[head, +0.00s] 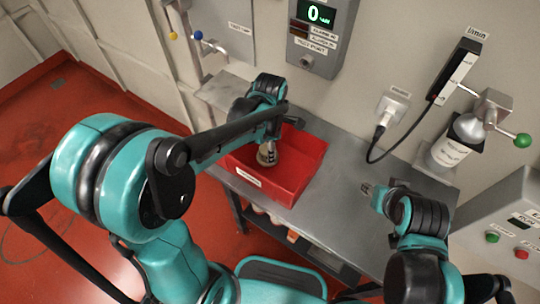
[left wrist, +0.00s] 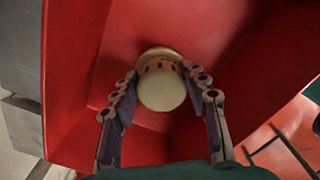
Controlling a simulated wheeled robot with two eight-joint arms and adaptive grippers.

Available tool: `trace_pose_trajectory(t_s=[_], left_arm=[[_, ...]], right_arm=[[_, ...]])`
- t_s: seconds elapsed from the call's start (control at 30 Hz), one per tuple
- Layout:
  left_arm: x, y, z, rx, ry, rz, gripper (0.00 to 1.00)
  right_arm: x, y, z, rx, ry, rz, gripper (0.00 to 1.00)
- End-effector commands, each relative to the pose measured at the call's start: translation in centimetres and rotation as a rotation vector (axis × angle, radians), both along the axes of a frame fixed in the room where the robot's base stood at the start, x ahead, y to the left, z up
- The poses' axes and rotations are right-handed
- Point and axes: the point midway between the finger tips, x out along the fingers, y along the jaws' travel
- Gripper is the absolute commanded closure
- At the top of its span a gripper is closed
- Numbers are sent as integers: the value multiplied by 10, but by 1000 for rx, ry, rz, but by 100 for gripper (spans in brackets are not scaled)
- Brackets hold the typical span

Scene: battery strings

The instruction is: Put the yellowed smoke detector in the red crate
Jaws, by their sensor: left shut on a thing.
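The yellowed smoke detector (left wrist: 161,82) is a small round cream-yellow body with dark slots, seen close in the left wrist view. My left gripper (left wrist: 161,88) is shut on it, one finger on each side. In the head view the detector (head: 267,156) hangs below my left gripper (head: 268,144), within the outline of the red crate (head: 301,154). The crate's red walls (left wrist: 75,90) surround it in the left wrist view. I cannot tell whether the detector touches the crate floor. My right gripper (head: 368,188) is at the bench's front right, apart from the crate; its fingers are too small to read.
The crate stands on a grey metal bench (head: 335,205) against the wall. A gauge box (head: 318,35) hangs behind it. A plug with a black cable (head: 375,145) and a cylinder with a green-knobbed valve (head: 455,145) are at the right. The bench between crate and right gripper is clear.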

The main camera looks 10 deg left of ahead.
Motion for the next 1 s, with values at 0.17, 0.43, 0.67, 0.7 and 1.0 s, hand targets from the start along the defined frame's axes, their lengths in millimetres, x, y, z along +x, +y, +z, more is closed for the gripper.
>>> trace_pose_trajectory(t_s=[0.17, 0.43, 0.67, 0.7, 1.0], left_arm=[[0, 0, -28, 0, 0, -1, 87], [0, 0, -29, 0, 0, -1, 87], [0, 0, -32, 0, 0, -1, 35], [0, 0, -32, 0, 0, -1, 35], [0, 0, -29, 0, 0, -1, 35]], right_arm=[[0, 0, -12, 0, 0, 0, 61], [0, 0, -11, 0, 0, 0, 61], [0, 0, -14, 0, 0, 0, 61], [0, 0, -14, 0, 0, 0, 61], [0, 0, -11, 0, 0, 0, 61]])
